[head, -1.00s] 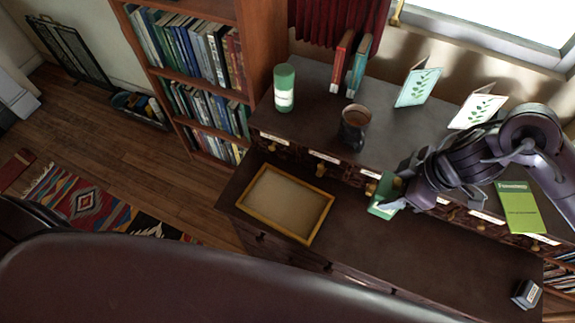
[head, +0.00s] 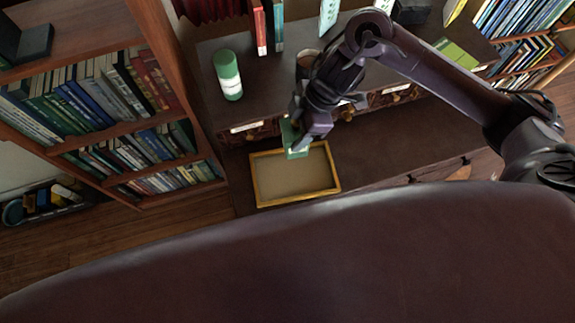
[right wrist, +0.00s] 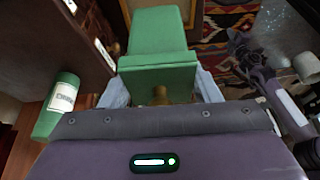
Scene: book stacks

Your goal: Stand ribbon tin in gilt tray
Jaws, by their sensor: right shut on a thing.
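The ribbon tin, a green box (head: 292,138), is held in my right gripper (head: 300,136) over the back edge of the gilt tray (head: 299,197). The tray is shallow, with a golden rim and a beige floor, and looks empty. In the right wrist view the tin (right wrist: 158,45) sits between the pale fingers, with a brass knob on its near face. My right gripper (right wrist: 160,92) is shut on it. The head view does not show whether the tin touches the tray. A dark arm part of mine shows at the right of the wrist view; its jaws are unclear.
A green cylinder (head: 228,75) with a white label stands on the raised shelf behind the tray. A dark mug (head: 307,60), upright books (head: 260,27) and a green booklet (head: 456,53) are there too. The desk right of the tray (head: 385,150) is clear.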

